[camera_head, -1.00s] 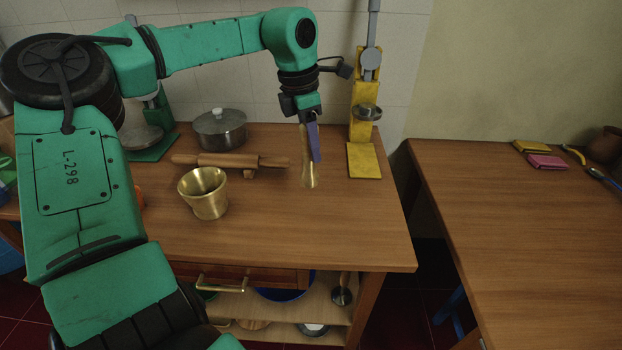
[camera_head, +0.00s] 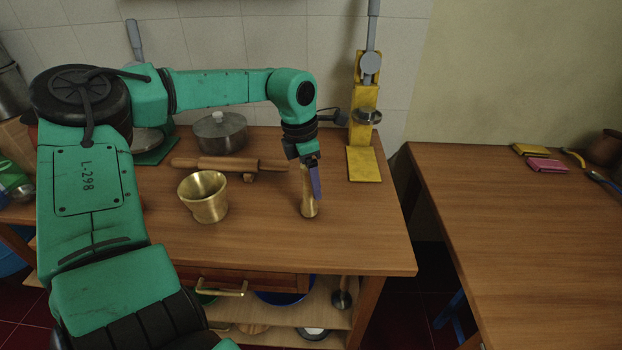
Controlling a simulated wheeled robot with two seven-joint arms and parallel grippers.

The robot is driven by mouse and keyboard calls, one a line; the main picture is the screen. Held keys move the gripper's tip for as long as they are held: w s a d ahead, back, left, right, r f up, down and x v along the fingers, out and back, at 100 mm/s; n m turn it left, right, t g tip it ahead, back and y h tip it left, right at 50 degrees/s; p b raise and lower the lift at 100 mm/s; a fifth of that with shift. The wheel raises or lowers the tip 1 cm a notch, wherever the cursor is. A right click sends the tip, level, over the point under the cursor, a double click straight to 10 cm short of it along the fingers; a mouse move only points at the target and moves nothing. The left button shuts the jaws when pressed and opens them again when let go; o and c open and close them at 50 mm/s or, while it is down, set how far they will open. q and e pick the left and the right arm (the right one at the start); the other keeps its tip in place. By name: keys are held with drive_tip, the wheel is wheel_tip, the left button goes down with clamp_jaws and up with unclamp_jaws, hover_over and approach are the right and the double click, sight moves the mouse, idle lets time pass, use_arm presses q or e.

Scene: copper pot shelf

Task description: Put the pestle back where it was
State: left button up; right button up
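The brass pestle (camera_head: 309,207) stands upright, its wide end low at the wooden table top, to the right of the mortar. My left gripper (camera_head: 312,178) is around its upper part from above, with one bluish finger visible on the right side. The gripper looks closed on the pestle. I cannot tell for sure whether the pestle's bottom touches the table. The brass mortar (camera_head: 204,197) stands upright on the table, apart from the pestle. My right gripper is not in view.
A wooden rolling pin (camera_head: 229,163) on a stand and a lidded metal pot (camera_head: 221,132) are behind the mortar. A yellow press (camera_head: 363,163) stands behind the gripper on the right. Another table (camera_head: 530,230) is at right. The front right table top is clear.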

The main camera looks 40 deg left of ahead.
use_arm(q)
drive_tip(key=r, duration=0.4)
drive_tip(key=s+r, duration=0.1)
drive_tip(key=r, duration=0.3)
drive_tip(key=a+r, duration=0.1)
drive_tip(key=r, duration=0.3)
drive_tip(key=shift+s, duration=0.3)
